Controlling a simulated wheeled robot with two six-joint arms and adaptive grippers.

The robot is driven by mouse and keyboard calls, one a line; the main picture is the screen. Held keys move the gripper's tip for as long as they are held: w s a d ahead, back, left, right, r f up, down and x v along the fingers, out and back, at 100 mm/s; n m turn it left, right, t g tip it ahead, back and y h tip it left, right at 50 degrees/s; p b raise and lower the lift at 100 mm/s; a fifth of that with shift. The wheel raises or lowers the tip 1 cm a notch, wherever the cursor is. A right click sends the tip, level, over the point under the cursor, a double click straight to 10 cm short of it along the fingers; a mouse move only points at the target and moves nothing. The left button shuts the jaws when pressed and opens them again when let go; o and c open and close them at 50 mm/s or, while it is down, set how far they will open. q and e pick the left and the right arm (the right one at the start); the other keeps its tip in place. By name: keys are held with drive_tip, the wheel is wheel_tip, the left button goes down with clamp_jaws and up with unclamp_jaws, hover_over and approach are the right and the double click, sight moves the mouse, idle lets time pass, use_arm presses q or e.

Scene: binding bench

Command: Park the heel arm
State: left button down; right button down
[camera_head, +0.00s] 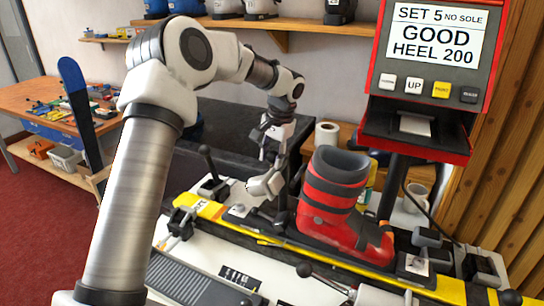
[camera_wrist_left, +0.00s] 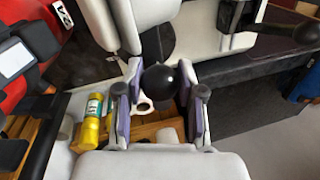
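My left gripper (camera_head: 271,160) hangs over the ski binding bench, just left of the red and black ski boot (camera_head: 337,200). In the left wrist view, a black ball knob (camera_wrist_left: 160,82), apparently that of the heel arm, sits between the two fingers of the left gripper (camera_wrist_left: 160,98). Narrow gaps show on both sides of the knob, so the fingers look open around it. In the head view the knob and most of its arm are hidden by the gripper. The boot stands upright on the yellow ski (camera_head: 215,211). My right gripper is in neither view.
A black-knobbed lever (camera_head: 206,151) stands left of the gripper; another (camera_head: 304,269) lies in front of the boot. A display (camera_head: 433,40) reads "SET 5 NO SOLE, GOOD HEEL 200".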

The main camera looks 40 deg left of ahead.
use_arm(q)
drive_tip(key=shift+a, duration=0.1)
drive_tip(key=w+a+m+t+h+p, duration=0.2)
drive_tip(key=w+a+m+p, duration=0.3)
drive_tip(key=a+m+p, duration=0.5)
drive_tip(key=shift+w+a+f+m+p, duration=0.25)
drive_tip(key=shift+m+p, duration=0.4)
drive_tip(key=shift+m, duration=3.35)
drive_tip(key=shift+r, duration=0.1)
